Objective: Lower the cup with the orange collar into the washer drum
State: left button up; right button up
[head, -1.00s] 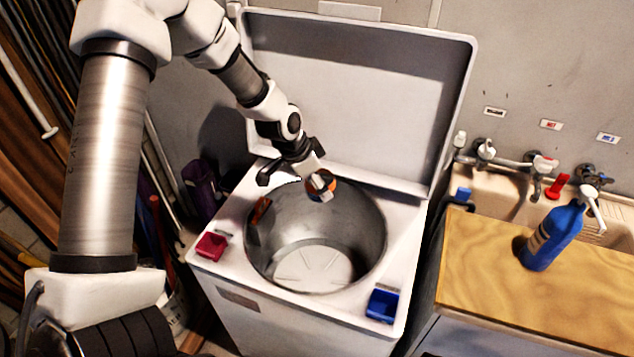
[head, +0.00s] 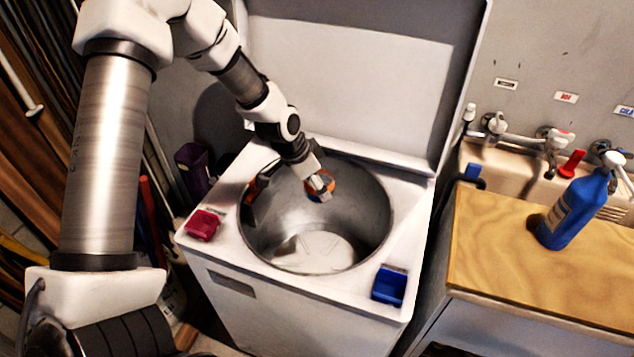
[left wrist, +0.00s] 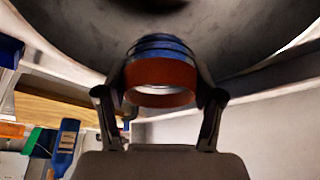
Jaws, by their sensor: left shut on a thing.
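The cup with the orange collar (left wrist: 161,76) has a blue body and a wide orange band in the left wrist view. My left gripper (left wrist: 160,90) is shut on it, one finger on each side. In the head view the cup (head: 313,189) is small and partly covered by the left gripper (head: 322,186). Cup and gripper appear inside the mouth of the washer drum (head: 350,230), toward its back. The drum is a round metal tub, and its floor below the cup looks clear. My right gripper is not in view.
The washer lid (head: 350,85) stands open behind the drum. A red tray (head: 203,224) and a blue tray (head: 389,286) sit on the washer's top. A blue bottle (head: 567,212) stands on the wooden counter (head: 520,265) at right. A dark and orange patch shows on the drum's left wall.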

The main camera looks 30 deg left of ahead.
pick_arm(q)
jog(key=shift+f+b, duration=15.05)
jog(key=shift+f, duration=0.4)
jog(key=shift+f+b, duration=1.5)
jog(key=shift+f, duration=0.05)
